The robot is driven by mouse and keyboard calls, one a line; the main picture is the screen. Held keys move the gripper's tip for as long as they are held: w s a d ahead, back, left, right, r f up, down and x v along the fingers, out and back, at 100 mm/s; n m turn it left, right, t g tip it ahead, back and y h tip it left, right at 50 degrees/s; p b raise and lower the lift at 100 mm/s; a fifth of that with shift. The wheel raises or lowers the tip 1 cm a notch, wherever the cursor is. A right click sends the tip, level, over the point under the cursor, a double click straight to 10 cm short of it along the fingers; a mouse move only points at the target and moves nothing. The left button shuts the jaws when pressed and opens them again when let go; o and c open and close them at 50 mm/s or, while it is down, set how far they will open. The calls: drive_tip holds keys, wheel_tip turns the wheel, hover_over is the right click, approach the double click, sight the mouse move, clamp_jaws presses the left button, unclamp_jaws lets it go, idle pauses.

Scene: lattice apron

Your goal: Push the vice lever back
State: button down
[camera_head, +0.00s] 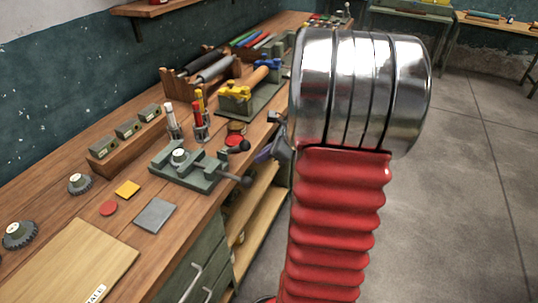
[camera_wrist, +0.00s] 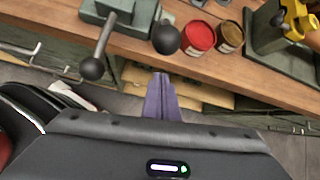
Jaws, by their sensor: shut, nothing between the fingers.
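The green vice (camera_head: 185,168) is on the wooden workbench near its front edge; its body is partly cut off at the top of the wrist view (camera_wrist: 130,12). A rod with a dark ball end (camera_head: 247,180) sticks out at its front, also in the wrist view (camera_wrist: 92,68). A second black ball knob (camera_head: 243,146) is farther along, beside the red tin; it also shows in the wrist view (camera_wrist: 166,37). I cannot tell which is the lever. My gripper (camera_wrist: 161,76), with purple fingers, is shut and empty just off the bench edge, appearing below the second knob, apart from it.
A red tin (camera_wrist: 201,37) and a brown tin (camera_wrist: 230,37) stand close to the right of the knob in the wrist view. A yellow-and-green fixture (camera_head: 240,97) is farther back. Drawers (camera_head: 200,270) and a shelf lie below the bench edge. The floor at right is clear.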

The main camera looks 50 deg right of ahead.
drive_tip(key=r, duration=0.1)
drive_tip(key=w+a+r, duration=0.1)
drive_tip(key=shift+w+r, duration=0.15)
drive_tip(key=shift+r, duration=0.2)
drive_tip(key=shift+d+r, duration=0.1)
idle(0.3)
